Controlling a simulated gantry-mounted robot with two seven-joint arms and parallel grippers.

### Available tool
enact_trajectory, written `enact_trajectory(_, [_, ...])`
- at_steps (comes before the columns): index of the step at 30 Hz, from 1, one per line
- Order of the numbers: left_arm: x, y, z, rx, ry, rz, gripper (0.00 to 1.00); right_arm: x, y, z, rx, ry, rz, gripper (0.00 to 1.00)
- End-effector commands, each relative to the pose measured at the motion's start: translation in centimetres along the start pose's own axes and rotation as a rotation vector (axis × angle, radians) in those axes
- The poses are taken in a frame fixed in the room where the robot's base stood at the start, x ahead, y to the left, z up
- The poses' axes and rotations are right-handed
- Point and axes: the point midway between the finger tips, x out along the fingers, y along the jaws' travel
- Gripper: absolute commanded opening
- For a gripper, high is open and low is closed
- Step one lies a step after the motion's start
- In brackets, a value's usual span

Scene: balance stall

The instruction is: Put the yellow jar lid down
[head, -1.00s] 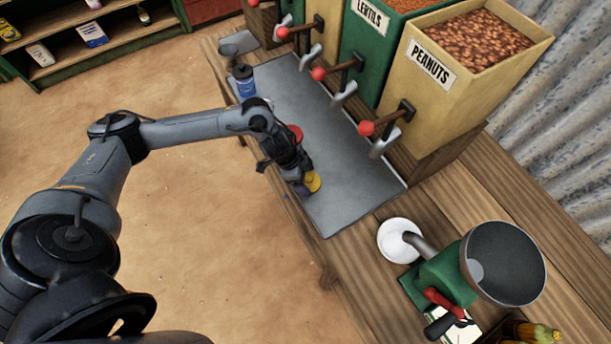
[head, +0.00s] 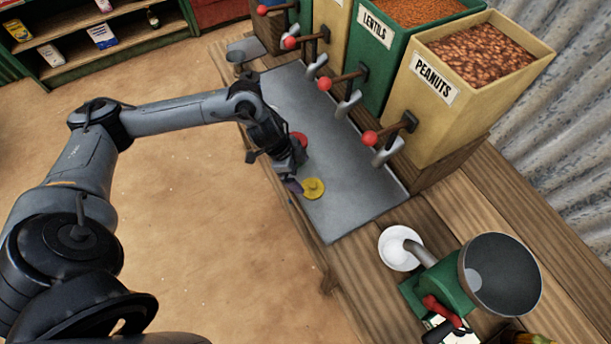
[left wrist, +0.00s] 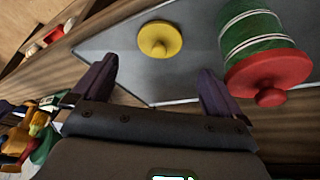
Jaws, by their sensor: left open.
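The yellow jar lid (head: 313,188) lies flat on the grey metal tray (head: 350,218), near its front edge, with its knob up. It also shows in the left wrist view (left wrist: 159,39), ahead of the fingers and apart from them. My left gripper (head: 295,183) is open and empty just beside the lid; its two dark fingers (left wrist: 155,85) stand wide apart in the left wrist view. A jar with a red lid (left wrist: 268,77) and a green wound body (left wrist: 257,38) is close to the right finger. My right gripper is not in view.
Bins of lentils (head: 408,50) and peanuts (head: 450,85) with red-knobbed levers stand along the tray's back. A green grinder (head: 447,281) and a white bowl (head: 397,249) stand to the right. The tray's right part is clear.

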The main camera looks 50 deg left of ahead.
Motion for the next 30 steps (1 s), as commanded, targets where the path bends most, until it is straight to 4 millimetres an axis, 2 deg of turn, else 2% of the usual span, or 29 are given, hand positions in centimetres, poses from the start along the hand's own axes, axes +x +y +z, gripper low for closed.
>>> enact_trajectory(1, [-1.0,0.0,0.0,0.001,-0.001,-0.001,1.00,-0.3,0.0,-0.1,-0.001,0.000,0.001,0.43])
enact_trajectory(6, [-3.1,0.0,0.0,0.000,-0.001,0.000,1.00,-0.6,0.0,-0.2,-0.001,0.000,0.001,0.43])
enact_trajectory(9, [-3.6,0.2,-0.2,0.007,0.006,0.000,1.00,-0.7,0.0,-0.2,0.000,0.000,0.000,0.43])
enact_trajectory(12, [-2.9,1.1,-1.3,0.037,0.035,-0.007,1.00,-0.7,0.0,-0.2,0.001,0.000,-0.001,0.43])
enact_trajectory(14, [-1.9,2.1,-2.7,0.070,0.073,-0.017,1.00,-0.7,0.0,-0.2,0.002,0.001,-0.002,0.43])
enact_trajectory(19, [1.8,7.3,-9.3,0.158,0.263,-0.107,1.00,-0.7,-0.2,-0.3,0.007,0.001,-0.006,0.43])
enact_trajectory(21, [2.3,9.6,-12.0,0.142,0.343,-0.175,1.00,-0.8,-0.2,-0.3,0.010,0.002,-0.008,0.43])
enact_trajectory(24, [2.0,11.5,-13.8,0.042,0.397,-0.281,1.00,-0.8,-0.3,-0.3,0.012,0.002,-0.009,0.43])
enact_trajectory(26, [1.5,12.1,-13.5,-0.049,0.384,-0.335,1.00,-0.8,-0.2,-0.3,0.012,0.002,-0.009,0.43])
enact_trajectory(29, [0.8,12.8,-10.9,-0.222,0.304,-0.387,1.00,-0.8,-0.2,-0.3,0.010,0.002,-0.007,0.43])
enact_trajectory(30, [0.6,13.1,-9.4,-0.290,0.258,-0.393,1.00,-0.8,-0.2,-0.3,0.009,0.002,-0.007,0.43])
